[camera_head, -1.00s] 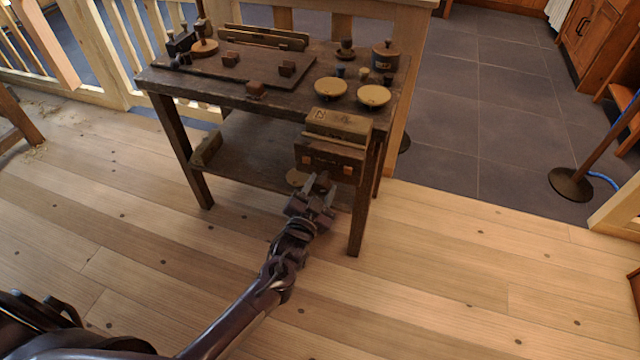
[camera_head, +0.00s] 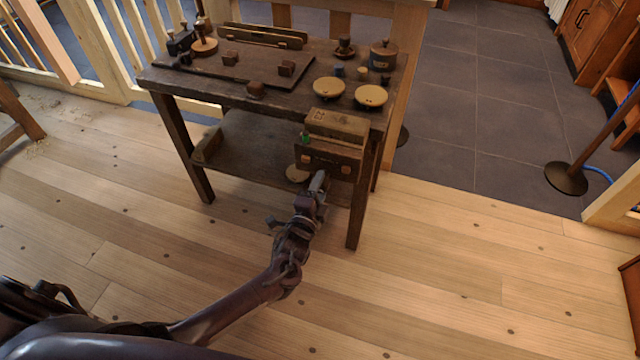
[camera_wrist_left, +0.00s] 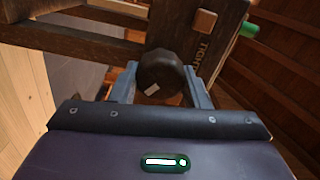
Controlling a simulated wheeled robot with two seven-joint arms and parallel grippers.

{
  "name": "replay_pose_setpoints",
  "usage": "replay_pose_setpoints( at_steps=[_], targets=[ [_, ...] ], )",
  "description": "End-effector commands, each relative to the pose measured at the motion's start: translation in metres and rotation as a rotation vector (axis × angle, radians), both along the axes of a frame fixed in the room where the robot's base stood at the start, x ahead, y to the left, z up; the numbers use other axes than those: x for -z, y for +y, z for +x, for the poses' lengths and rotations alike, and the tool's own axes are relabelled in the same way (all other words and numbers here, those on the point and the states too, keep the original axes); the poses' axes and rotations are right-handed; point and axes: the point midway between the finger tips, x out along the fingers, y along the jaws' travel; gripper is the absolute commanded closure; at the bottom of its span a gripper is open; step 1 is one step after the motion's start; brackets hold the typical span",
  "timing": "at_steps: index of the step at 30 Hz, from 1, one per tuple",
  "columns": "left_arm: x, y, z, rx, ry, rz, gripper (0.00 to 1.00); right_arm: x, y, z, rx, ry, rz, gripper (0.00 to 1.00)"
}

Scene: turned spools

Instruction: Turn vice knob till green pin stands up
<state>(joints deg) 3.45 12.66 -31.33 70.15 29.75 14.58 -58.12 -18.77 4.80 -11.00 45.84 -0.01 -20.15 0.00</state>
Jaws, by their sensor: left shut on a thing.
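The wooden vice (camera_head: 333,157) is fixed to the front right of the workbench. The green pin (camera_head: 305,138) shows small at the top left of the vice's front jaw and looks upright. In the left wrist view the green pin (camera_wrist_left: 249,30) sticks out past the jaw's edge. The dark faceted knob (camera_wrist_left: 161,75) has a small pale mark and sits between the two fingers of my left gripper (camera_head: 318,182), which is shut on it. In the head view the gripper hides the knob. My right gripper is out of view.
The workbench (camera_head: 225,95) carries two round brass-coloured dishes (camera_head: 328,88), small blocks and a lidded pot (camera_head: 383,55). A lower shelf (camera_head: 250,140) and a front leg (camera_head: 362,205) are close to my left gripper. The wooden floor in front is clear.

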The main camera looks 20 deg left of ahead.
Motion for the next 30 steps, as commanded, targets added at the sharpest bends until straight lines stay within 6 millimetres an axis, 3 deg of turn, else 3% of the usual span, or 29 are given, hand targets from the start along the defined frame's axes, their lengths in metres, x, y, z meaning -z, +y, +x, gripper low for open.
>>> replay_pose_setpoints(
  at_steps=[18,30],
  targets=[
    [0.007,-0.001,-0.004,0.007,-0.007,0.548,0.81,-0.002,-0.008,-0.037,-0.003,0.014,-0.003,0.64],
    [0.009,-0.001,-0.005,0.01,-0.012,0.725,0.81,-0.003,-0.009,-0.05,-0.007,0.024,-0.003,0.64]
  ],
)
